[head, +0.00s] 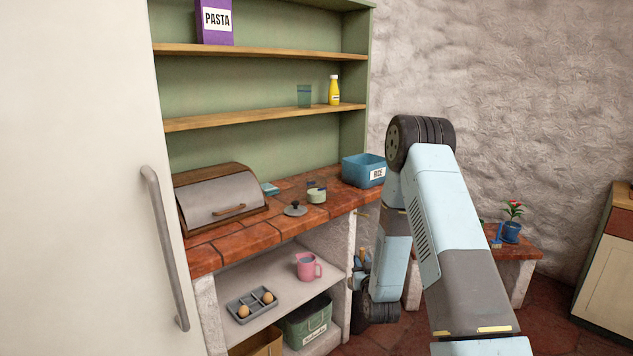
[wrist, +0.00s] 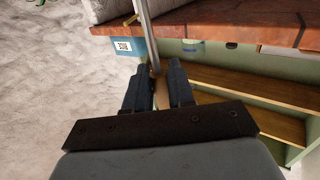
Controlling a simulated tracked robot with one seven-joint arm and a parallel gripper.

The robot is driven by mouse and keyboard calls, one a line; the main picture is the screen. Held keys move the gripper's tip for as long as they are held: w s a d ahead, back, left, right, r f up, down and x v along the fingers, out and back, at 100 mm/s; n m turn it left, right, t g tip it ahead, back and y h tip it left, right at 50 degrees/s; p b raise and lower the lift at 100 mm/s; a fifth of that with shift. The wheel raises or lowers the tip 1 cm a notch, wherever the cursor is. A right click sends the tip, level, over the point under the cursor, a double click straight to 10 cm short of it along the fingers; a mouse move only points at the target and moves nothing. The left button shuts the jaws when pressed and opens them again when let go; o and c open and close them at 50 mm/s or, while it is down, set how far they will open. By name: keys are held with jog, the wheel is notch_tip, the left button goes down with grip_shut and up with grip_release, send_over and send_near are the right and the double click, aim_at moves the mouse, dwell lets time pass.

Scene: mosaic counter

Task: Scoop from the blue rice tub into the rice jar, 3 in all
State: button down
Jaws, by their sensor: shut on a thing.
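The blue rice tub (head: 363,170), with a RICE label, stands at the right end of the tiled counter. It also shows upside down in the wrist view (wrist: 125,48). A small glass jar (head: 316,191) with pale contents, likely the rice jar, stands open on the counter left of the tub. My gripper (wrist: 158,72) is shut on the brown handle of a tool with a long grey metal shaft (wrist: 147,30), likely the scoop. The tool's far end is out of the wrist view. In the head view my gripper hangs low beside the counter's right end, partly hidden by my arm.
A grey lid (head: 295,209) lies in front of the jar. A bread box (head: 222,195) fills the counter's left side. A potted flower (head: 512,231) stands on a low bench at the right.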

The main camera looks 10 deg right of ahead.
jog(key=s+f, duration=0.2)
jog(key=shift+s+a+f, duration=0.1)
jog(key=shift+s+a, duration=0.2)
jog(key=shift+a, duration=0.2)
